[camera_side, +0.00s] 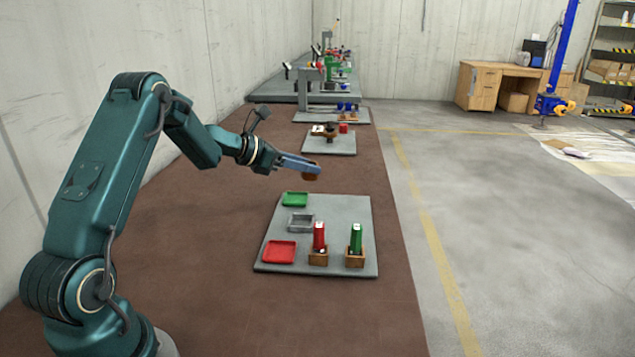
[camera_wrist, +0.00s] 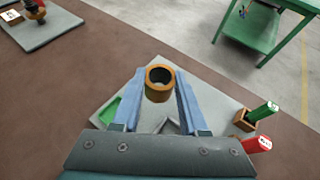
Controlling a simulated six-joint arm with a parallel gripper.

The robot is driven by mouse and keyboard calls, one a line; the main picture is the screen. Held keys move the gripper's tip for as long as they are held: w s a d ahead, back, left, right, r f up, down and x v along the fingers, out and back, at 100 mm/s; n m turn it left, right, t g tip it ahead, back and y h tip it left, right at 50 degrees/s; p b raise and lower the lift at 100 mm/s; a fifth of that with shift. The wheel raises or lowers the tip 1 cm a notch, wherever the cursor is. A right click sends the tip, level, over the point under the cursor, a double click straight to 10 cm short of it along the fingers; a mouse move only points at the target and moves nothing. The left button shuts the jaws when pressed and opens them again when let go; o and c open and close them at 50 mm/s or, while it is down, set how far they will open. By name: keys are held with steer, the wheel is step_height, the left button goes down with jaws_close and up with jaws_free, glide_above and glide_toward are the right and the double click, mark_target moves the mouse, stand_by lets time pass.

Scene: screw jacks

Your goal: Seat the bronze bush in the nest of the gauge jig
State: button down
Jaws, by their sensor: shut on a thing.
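The bronze bush (camera_wrist: 158,95) is a short hollow ring between the two fingers of my gripper (camera_wrist: 160,80) in the wrist view. My gripper (camera_side: 310,167) is shut on it, and the bush (camera_side: 311,177) shows below the fingertips in the side view. The gripper is in the air above the far end of the gauge jig, a grey plate (camera_side: 345,209). The nest (camera_side: 300,224), a grey square frame, is on the plate between the green and red trays and looks empty. In the wrist view my gripper hides much of the plate.
A green tray (camera_side: 295,199) and a red tray (camera_side: 279,251) lie on the plate. A red gauge (camera_side: 319,237) and a green gauge (camera_side: 355,240) stand upright in wooden blocks at its right front. Another grey plate (camera_side: 343,147) with parts lies behind.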

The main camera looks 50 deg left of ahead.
steer(key=shift+m+h, duration=0.4)
steer(key=shift+h, duration=0.1)
steer(key=s+f, duration=0.1)
steer(key=s+d+f, duration=0.1)
steer(key=s+f, duration=0.1)
steer(key=s+d+f, duration=0.1)
steer(key=shift+s+d+f, duration=0.15)
steer(key=shift+s+f, duration=0.1)
steer(key=shift+f, duration=2.55)
steer(key=shift+f, duration=0.2)
steer(key=shift+c, duration=2.2)
jaws_free()
steer(key=shift+r, duration=0.1)
